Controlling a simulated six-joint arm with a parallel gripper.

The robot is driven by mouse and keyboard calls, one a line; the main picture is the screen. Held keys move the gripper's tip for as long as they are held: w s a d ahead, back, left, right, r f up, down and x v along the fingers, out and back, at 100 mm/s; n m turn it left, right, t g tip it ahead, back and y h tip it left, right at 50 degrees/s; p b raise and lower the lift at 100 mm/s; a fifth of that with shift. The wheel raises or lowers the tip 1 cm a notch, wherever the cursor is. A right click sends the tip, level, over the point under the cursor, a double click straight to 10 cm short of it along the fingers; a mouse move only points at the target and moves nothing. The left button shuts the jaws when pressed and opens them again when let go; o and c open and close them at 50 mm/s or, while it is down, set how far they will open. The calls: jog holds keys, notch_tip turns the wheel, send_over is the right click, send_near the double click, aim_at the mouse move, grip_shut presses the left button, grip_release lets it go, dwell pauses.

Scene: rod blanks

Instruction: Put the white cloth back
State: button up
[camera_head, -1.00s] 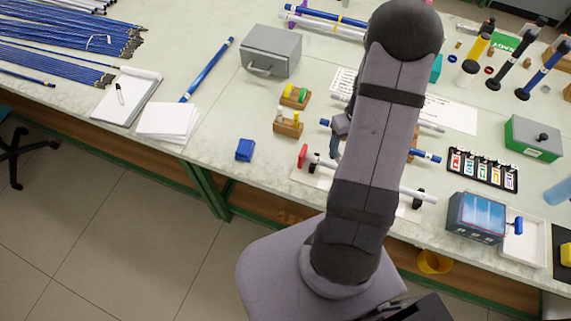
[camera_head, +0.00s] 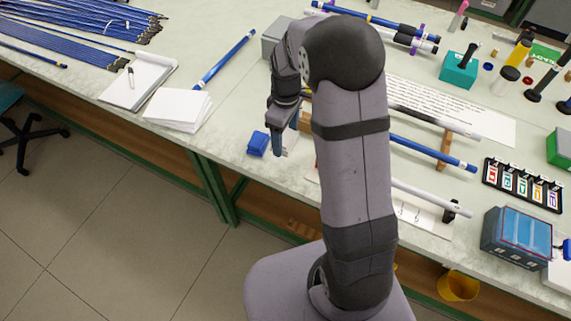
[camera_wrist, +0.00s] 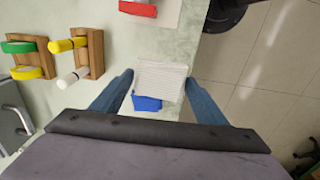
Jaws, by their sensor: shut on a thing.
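My gripper (camera_wrist: 160,82) is shut on the white cloth (camera_wrist: 162,72), a folded, finely ribbed square gripped at its two sides in the wrist view. In the head view my gripper (camera_head: 280,141) points down near the table's front edge, just right of a small blue block-like thing (camera_head: 258,143). Only a pale sliver of the cloth (camera_head: 291,142) shows there beside the fingers. The blue thing (camera_wrist: 147,103) also shows between the fingers in the wrist view, partly behind the cloth. I cannot tell whether the cloth touches the table.
Wooden holders with yellow, white and green pieces (camera_wrist: 75,58) stand to the left in the wrist view. A grey metal box (camera_head: 276,38) is behind my gripper. A white paper stack (camera_head: 178,110) lies to the left. The floor begins past the table edge.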

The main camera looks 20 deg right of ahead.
aim_at(286, 163)
jog(key=shift+f+p, duration=1.35)
jog(key=shift+f, duration=3.65)
jog(key=shift+f, duration=0.1)
jog(key=shift+f, duration=0.15)
jog(key=o, duration=1)
